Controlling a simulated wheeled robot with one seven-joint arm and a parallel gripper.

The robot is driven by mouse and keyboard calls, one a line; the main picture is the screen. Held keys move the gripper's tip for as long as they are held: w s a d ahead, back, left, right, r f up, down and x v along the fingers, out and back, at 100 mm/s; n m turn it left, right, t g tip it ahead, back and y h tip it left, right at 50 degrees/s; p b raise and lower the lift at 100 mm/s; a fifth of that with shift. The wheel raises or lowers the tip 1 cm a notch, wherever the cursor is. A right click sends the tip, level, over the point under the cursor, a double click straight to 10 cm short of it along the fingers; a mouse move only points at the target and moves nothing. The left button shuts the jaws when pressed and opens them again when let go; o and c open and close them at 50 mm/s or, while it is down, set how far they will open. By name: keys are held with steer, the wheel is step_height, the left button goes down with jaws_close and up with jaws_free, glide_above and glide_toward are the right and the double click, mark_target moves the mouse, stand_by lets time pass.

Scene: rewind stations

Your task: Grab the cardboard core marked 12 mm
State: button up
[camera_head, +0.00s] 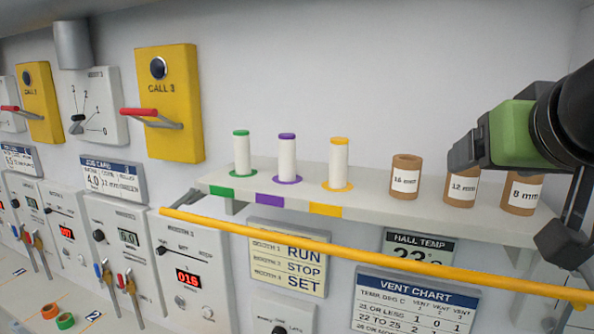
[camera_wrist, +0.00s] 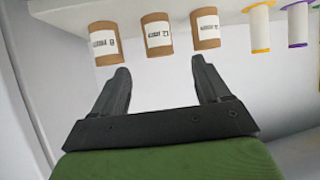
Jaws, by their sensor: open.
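The cardboard core marked 12 mm (camera_head: 462,187) is a short brown tube with a white label. It stands on the wall shelf between the 16 mm core (camera_head: 405,178) and the 8 mm core (camera_head: 522,192). My gripper covers its top in the head view. In the wrist view, which is upside down, the 12 mm core (camera_wrist: 158,36) is the middle of the three. My gripper (camera_wrist: 158,66) is open and empty. Its fingers point toward the cores, and the 12 mm core lies beyond the gap between the fingertips, apart from them.
White spools with green (camera_head: 242,155), purple (camera_head: 287,158) and yellow (camera_head: 338,163) ends stand farther left on the shelf (camera_head: 375,203). A yellow rail (camera_head: 380,264) runs in front, below the shelf. Wall panels, levers and signs lie left and below. The wall above the shelf is bare.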

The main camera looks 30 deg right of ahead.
mark_target(459, 176)
steer(key=x, duration=0.7)
steer(key=shift+w+r, duration=0.1)
steer(key=x, duration=0.5)
steer(key=shift+d, duration=0.1)
steer(key=shift+s, duration=0.3)
steer(key=c, duration=0.5)
steer(key=shift+w, duration=0.1)
steer(key=c, duration=0.5)
